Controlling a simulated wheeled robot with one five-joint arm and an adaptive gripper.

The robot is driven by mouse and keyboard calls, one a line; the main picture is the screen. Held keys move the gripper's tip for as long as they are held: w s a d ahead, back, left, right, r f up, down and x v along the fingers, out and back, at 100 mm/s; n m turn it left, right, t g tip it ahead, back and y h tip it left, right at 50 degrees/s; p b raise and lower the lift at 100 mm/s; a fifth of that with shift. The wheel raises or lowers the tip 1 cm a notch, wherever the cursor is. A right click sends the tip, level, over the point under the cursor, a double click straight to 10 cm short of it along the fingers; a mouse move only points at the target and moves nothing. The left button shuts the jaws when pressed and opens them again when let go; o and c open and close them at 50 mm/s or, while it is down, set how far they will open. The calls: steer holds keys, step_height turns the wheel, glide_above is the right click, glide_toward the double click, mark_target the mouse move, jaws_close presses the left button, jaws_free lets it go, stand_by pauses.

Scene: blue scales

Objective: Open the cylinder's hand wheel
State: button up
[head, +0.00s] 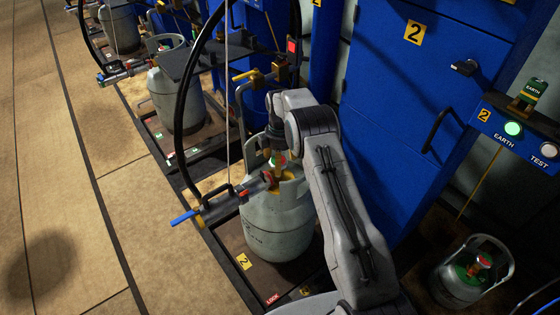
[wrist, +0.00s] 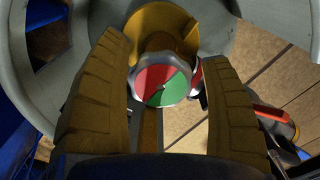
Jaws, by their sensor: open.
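The grey cylinder (head: 278,228) stands upright on the scale marked 2, in the middle of the head view. Its hand wheel, with a red and green top (head: 280,160), sits inside the collar. In the wrist view the hand wheel (wrist: 160,84) lies between the fingers of my gripper (wrist: 164,58), with a gap visible at the right finger. Whether the left finger touches the wheel I cannot tell. My gripper is open, pointing down over the valve. In the head view my gripper (head: 270,150) is small and partly hidden by my arm. A brass-coloured part (wrist: 160,28) shows behind the wheel.
A filling head with a blue lever (head: 184,217) is at the cylinder's left, under a black hose (head: 178,110). Another grey cylinder (head: 462,284) stands at lower right. A blue cabinet (head: 400,130) rises behind. More cylinders on scales (head: 176,98) stand farther back. The left floor is clear.

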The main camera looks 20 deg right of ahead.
step_height(320, 180, up, 12)
stand_by(0.6)
stand_by(0.5)
